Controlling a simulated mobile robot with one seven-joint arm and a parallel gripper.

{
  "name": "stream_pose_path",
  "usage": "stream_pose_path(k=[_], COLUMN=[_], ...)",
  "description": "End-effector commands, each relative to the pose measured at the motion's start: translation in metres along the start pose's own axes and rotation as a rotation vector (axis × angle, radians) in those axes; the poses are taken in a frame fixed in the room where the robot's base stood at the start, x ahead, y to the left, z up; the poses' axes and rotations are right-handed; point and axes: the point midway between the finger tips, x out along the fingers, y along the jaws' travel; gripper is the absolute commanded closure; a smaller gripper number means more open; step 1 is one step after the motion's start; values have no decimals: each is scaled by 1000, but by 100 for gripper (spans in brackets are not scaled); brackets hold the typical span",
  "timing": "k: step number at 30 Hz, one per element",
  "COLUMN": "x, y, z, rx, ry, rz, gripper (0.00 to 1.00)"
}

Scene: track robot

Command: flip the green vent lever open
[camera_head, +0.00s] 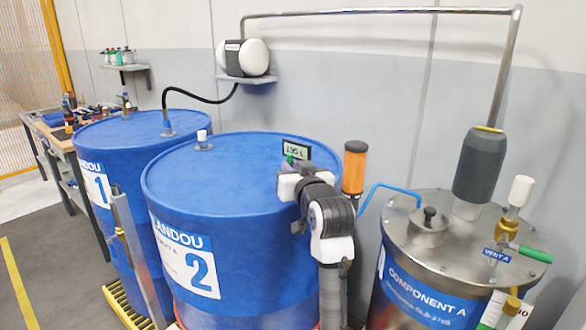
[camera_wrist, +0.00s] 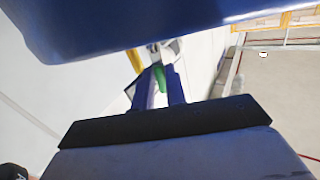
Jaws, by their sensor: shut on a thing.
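A green lever (camera_head: 535,254) sticks out to the right from a brass valve beside the blue VENT A tag (camera_head: 496,255), on the lid of the Component A tank (camera_head: 445,255). My gripper (camera_head: 290,160) is well to the left of it, over the back right edge of blue drum 2 (camera_head: 215,165). In the wrist view my gripper (camera_wrist: 162,75) is shut on a slim green piece (camera_wrist: 161,80) between its two fingers. I cannot tell whether this piece is fixed to something. My wrist hides most of the gripper in the head view.
An orange-topped cylinder (camera_head: 354,168) stands just right of my wrist. A small dark display (camera_head: 297,149) is behind my gripper. A grey cylinder (camera_head: 480,165) and a white-topped fitting (camera_head: 518,195) rise above the tank lid. Blue drum 1 (camera_head: 125,130) stands left.

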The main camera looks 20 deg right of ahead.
Motion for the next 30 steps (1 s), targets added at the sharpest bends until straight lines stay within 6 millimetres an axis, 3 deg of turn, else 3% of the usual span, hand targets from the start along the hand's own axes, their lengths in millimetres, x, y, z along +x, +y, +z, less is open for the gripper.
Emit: stream_pose_path(k=[3,18,19,21,30], x=[2,4,4,4,2], y=[-1,-2,-2,-2,-2], z=[-7,-3,-3,-3,-3], rx=[-30,-80,-80,-80,-80], ry=[-54,-125,-125,-125,-124], rz=[5,12,12,11,11], gripper=[100,100,84,77,77])
